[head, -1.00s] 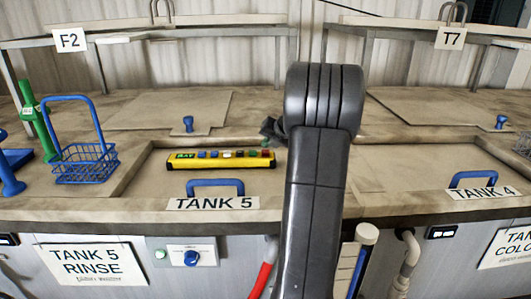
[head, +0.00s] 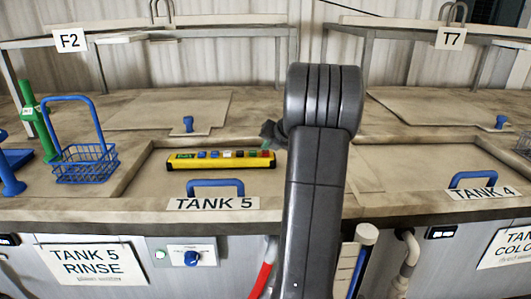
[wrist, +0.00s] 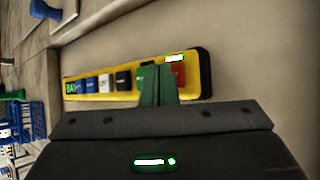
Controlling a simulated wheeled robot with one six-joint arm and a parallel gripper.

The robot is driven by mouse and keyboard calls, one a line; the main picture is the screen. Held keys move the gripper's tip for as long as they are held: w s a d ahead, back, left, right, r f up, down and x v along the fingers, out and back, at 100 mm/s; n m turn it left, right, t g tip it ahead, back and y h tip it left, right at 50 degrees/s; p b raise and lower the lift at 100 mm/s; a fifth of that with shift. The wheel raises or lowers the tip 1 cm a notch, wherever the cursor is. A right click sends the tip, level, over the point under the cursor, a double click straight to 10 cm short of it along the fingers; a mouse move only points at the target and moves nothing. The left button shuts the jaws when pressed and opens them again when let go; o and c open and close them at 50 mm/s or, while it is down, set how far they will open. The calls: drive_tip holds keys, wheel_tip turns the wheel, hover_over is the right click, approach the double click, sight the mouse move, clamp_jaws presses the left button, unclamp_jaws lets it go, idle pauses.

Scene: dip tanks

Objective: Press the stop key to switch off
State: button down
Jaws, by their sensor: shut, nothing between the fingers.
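The yellow control box (head: 221,160) lies on the closed lid of tank 5, with a row of coloured keys and a small green display at its left end. A red key (head: 266,154) sits at its right end and also shows in the wrist view (wrist: 177,75). No lettering on it is readable, so I cannot confirm it is the stop key. My gripper (wrist: 158,70) is shut and empty, its green fingers over the right part of the box, beside the red key and partly covering a green key. Whether the tips touch is unclear. In the head view my arm hides most of the gripper.
A blue lid handle (head: 216,184) stands just in front of the box. A blue wire basket (head: 86,165) and a green post (head: 38,120) stand at left. Tank 4's lid handle (head: 473,180) is at right. The lid around the box is mostly clear.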

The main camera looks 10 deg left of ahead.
sight(267, 153)
drive_tip(key=shift+f, duration=0.5)
idle(0.4)
drive_tip(key=shift+r, duration=0.1)
drive_tip(key=shift+r+p, duration=0.85)
drive_tip(key=shift+p, duration=0.25)
wheel_tip(267, 153, up, 5)
drive_tip(key=p, duration=0.5)
drive_tip(key=shift+p, duration=0.3)
